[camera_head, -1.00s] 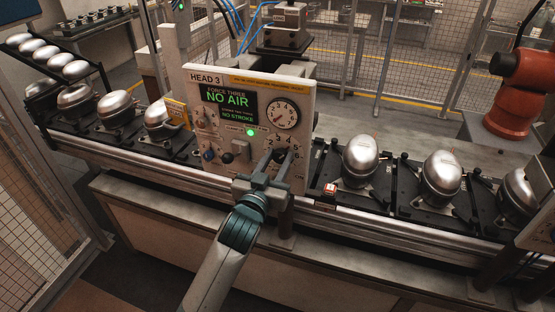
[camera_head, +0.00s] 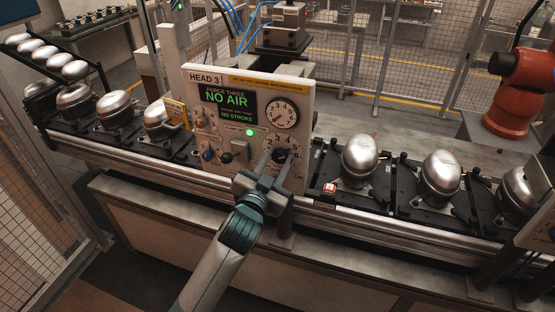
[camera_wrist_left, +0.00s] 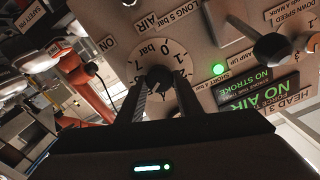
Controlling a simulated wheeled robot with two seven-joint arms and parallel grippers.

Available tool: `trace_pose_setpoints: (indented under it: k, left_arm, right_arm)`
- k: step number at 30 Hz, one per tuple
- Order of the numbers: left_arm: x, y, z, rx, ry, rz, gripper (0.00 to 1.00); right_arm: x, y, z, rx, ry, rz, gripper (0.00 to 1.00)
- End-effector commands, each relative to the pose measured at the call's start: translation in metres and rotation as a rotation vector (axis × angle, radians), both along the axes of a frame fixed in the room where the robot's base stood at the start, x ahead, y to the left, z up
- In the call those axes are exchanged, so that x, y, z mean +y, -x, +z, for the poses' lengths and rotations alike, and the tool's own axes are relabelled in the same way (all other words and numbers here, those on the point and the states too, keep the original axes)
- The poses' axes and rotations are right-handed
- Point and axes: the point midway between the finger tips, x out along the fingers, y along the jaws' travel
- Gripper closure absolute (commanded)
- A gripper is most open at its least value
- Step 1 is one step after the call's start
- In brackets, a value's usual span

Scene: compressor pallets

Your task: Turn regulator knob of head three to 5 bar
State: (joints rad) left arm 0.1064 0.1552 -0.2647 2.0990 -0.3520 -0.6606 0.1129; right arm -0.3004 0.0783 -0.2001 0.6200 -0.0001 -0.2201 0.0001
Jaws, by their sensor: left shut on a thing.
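The HEAD 3 panel (camera_head: 222,170) stands upright at the middle of the head view. Its display (camera_head: 228,102) reads NO AIR and NO STROKE. A round gauge (camera_head: 282,114) is at its upper right. The black regulator knob (camera_head: 281,155) sits below the gauge, with a numbered scale around it. In the left wrist view the knob (camera_wrist_left: 158,76) shows at the centre of its white bar dial (camera_wrist_left: 176,58). My left gripper (camera_head: 274,161) is shut on the knob, one finger on each side. The knob's pointer is too unclear to read.
A green lamp (camera_head: 250,132) is lit on the panel. Silver compressors (camera_head: 361,160) stand on the line on both sides.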

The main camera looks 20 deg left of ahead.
Motion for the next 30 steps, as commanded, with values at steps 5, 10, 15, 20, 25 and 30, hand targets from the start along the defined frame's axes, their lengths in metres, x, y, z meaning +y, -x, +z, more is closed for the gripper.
trace_pose_setpoints:
  k: [5, 10, 15, 20, 25, 30]
  left_arm:
    - [0.0, 0.0, 0.0, 0.0, 0.001, 0.0, 0.49]
    - [0.0, 0.0, 0.0, 0.0, 0.001, 0.0, 0.49]
    - [0.0, 0.002, -0.001, 0.0, 0.002, 0.0, 0.49]
    - [0.0, 0.01, -0.002, -0.001, 0.002, 0.0, 0.49]
    - [0.001, 0.03, -0.003, -0.001, 0.001, 0.0, 0.49]
    - [0.002, 0.06, -0.005, 0.0, 0.003, -0.001, 0.49]
  right_arm:
    - [0.0, 0.0, 0.0, 0.0, 0.0, 0.0, 0.57]
    - [-0.001, 0.0, 0.0, 0.0, 0.001, 0.0, 0.57]
    - [-0.002, 0.0, -0.001, 0.0, 0.002, 0.001, 0.57]
    - [-0.003, 0.0, -0.005, -0.001, 0.003, 0.001, 0.57]
    - [-0.003, 0.0, -0.015, -0.001, 0.003, 0.001, 0.57]
    - [-0.003, 0.0, -0.028, -0.001, 0.003, 0.001, 0.57]
